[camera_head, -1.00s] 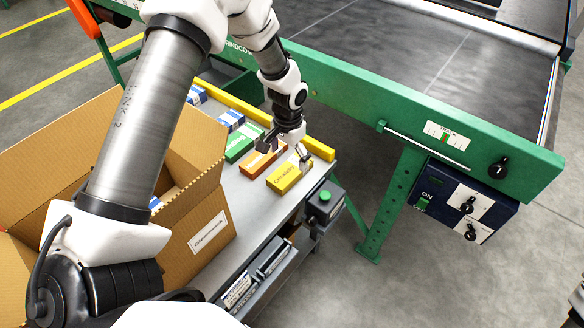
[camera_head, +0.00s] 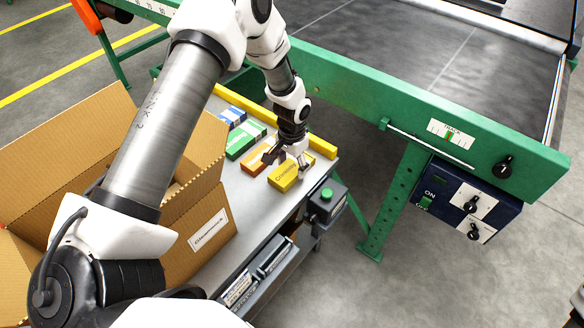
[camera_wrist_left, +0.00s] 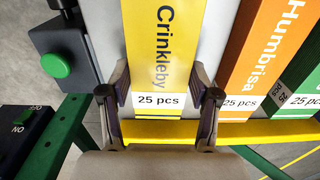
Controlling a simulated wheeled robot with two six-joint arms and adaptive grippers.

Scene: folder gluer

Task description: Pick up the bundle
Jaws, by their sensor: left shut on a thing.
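The yellow bundle marked Crinkleby (camera_head: 284,178) lies at the right end of a row on the grey table. In the left wrist view the bundle (camera_wrist_left: 160,45) shows its white "25 pcs" label. My left gripper (camera_head: 286,161) reaches down over it from above. In the left wrist view its two fingers (camera_wrist_left: 168,95) stand on either side of the bundle near the labelled end, shut on it. I cannot see a clear gap under the bundle.
An orange Humbrisa bundle (camera_wrist_left: 262,60) is close beside it, with green (camera_head: 244,140) and blue (camera_head: 232,116) bundles beyond. An open cardboard box (camera_head: 205,205) stands left. A yellow rail (camera_head: 322,147) edges the table; a green-button box (camera_head: 326,204) sits at its corner.

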